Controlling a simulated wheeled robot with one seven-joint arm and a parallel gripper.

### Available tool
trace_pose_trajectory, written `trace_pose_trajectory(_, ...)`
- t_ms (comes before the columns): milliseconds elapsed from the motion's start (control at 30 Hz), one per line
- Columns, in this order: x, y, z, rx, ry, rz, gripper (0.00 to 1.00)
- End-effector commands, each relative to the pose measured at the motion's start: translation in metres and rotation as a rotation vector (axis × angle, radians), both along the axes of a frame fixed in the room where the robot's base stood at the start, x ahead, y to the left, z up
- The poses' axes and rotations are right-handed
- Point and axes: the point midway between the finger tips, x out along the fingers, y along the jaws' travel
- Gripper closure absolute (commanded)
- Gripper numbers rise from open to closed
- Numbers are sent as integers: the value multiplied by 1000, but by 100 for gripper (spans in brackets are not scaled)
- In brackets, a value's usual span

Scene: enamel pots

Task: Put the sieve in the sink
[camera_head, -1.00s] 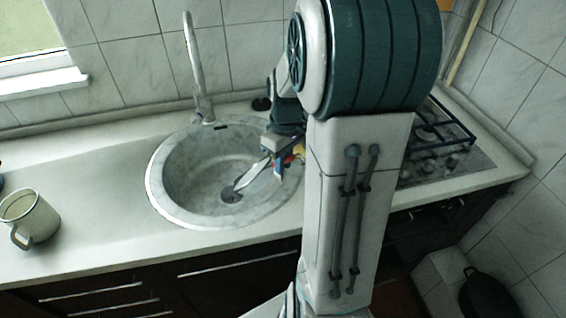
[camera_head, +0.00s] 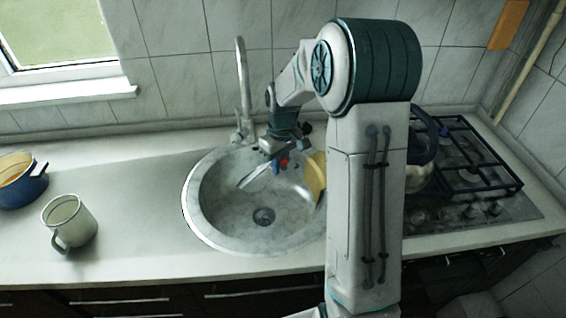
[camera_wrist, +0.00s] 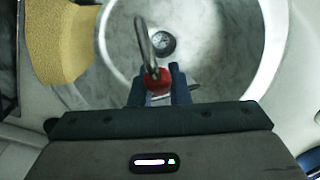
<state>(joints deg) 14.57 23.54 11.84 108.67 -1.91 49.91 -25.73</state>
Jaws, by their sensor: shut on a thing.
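My gripper (camera_head: 277,160) is above the back part of the round sink (camera_head: 205,222), pointing down. It is shut on the sieve (camera_head: 256,176), whose narrow metal head slants down to the left over the bowl. In the wrist view the fingertips (camera_wrist: 157,90) close around its red handle (camera_wrist: 158,82). Its thin metal loop (camera_wrist: 143,42) reaches up past the drain (camera_wrist: 162,42). I see the sieve nearly edge-on, so its mesh is hard to make out. It appears to be above the sink floor; I cannot tell how high.
A yellow object (camera_head: 315,177) is at the sink's right side, partly behind my arm; it also shows in the wrist view (camera_wrist: 60,40). The tap (camera_head: 243,85) rises behind the sink. A cream mug (camera_head: 72,222) and blue pot (camera_head: 22,185) stand left. A hob (camera_head: 470,165) is right.

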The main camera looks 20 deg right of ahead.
Motion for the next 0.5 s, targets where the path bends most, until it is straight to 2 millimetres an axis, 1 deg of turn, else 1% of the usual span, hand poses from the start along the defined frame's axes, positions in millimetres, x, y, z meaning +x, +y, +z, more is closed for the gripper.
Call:
trace_pose_trajectory(33,0,0,-11,0,1,-1,100)
trace_pose_trajectory(200,0,0,-31,0,1,-1,100)
trace_pose_trajectory(333,0,1,-38,0,0,1,100)
trace_pose_trajectory(500,0,1,-39,0,0,1,100)
